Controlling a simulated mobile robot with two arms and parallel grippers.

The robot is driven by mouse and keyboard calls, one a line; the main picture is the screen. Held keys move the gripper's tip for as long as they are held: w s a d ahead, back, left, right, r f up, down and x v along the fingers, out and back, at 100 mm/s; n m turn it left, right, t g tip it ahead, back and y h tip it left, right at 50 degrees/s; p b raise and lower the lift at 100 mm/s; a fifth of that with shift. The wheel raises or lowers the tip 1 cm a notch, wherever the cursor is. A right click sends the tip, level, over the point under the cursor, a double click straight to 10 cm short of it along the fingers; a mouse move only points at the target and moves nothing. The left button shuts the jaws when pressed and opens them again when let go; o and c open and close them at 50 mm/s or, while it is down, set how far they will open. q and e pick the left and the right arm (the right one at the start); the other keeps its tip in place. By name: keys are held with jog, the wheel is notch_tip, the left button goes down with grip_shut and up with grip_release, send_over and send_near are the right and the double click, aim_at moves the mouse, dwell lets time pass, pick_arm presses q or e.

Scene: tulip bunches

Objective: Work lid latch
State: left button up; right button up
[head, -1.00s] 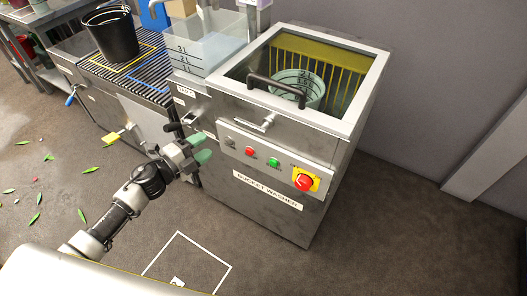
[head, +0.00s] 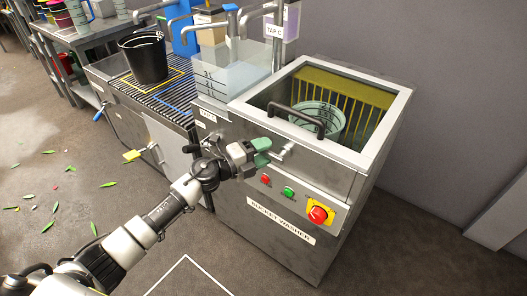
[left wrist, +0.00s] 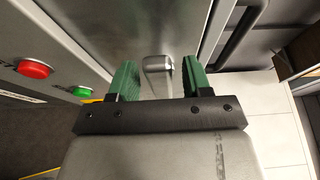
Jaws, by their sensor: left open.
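The silver lid latch (head: 284,151) sticks out from the upper front of the steel bucket washer (head: 275,240). In the left wrist view the latch (left wrist: 158,76) lies between the two green fingers. My left gripper (head: 263,150) is at the latch, its fingers open on either side; it also shows in the left wrist view (left wrist: 160,84). I cannot tell whether a finger touches the latch. A black bar handle (head: 297,119) sits at the front of the washer's top opening. A pale grey-green bucket (head: 322,118) stands inside. My right gripper is not in view.
A red button (head: 266,180), a green button (head: 288,191) and a red emergency stop (head: 318,214) sit on the front panel below the latch. A clear tank (head: 228,82) and a black bucket (head: 144,58) stand left. The floor in front is open.

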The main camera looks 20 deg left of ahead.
pick_arm(q)
jog(key=shift+w, duration=0.1)
grip_shut()
dwell(0.4)
